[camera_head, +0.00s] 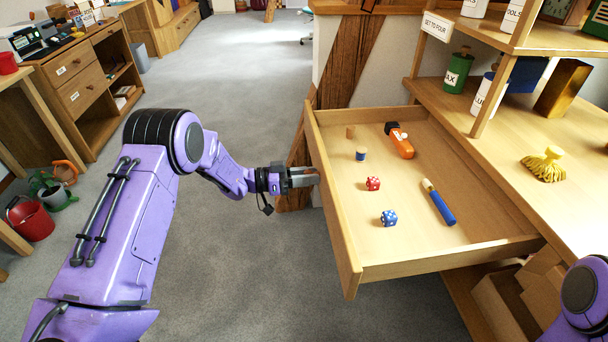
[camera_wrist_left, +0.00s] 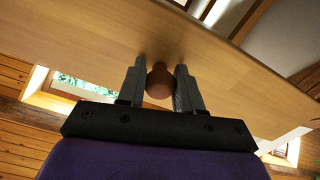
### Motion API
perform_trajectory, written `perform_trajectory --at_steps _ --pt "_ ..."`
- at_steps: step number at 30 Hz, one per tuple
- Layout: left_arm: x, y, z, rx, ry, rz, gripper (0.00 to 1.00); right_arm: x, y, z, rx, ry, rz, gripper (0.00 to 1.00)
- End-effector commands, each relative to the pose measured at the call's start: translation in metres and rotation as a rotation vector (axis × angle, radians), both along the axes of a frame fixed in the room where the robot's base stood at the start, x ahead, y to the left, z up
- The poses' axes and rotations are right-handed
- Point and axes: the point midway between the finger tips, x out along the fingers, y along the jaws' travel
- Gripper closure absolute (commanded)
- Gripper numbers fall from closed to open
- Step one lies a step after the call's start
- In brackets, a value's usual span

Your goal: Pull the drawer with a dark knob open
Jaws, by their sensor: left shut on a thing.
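The wooden drawer (camera_head: 348,250) stands pulled out from the desk on the right in the head view, its inside open to view. My left gripper (camera_head: 314,176) is at the drawer's front panel. In the left wrist view its two fingers (camera_wrist_left: 160,85) are on either side of a round brown knob (camera_wrist_left: 159,80) on the wooden front (camera_wrist_left: 90,45), shut on it. The knob is hidden behind the fingers in the head view. Of my right arm only a purple part shows at the lower right; its gripper is out of view.
The desk top (camera_head: 550,125) holds a yellow brush (camera_head: 544,165) and canisters. Grey floor lies clear left of the drawer.

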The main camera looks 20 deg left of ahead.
Motion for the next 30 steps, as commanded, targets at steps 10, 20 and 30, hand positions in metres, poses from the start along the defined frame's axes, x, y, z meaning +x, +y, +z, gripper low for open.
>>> perform_trajectory --at_steps 10,20,30 --pt "-0.004 -0.002 -0.006 0.006 0.012 -0.012 1.0 0.0 0.0 -0.001 0.0 0.0 0.0 0.57" --pt "-0.003 0.0 -0.004 0.004 0.007 -0.007 0.41 0.0 0.0 0.0 0.0 0.0 0.0 0.57" --pt "-0.023 0.036 -0.002 0.002 0.006 0.0 0.41 0.0 0.0 0.002 0.0 0.0 0.0 0.57"
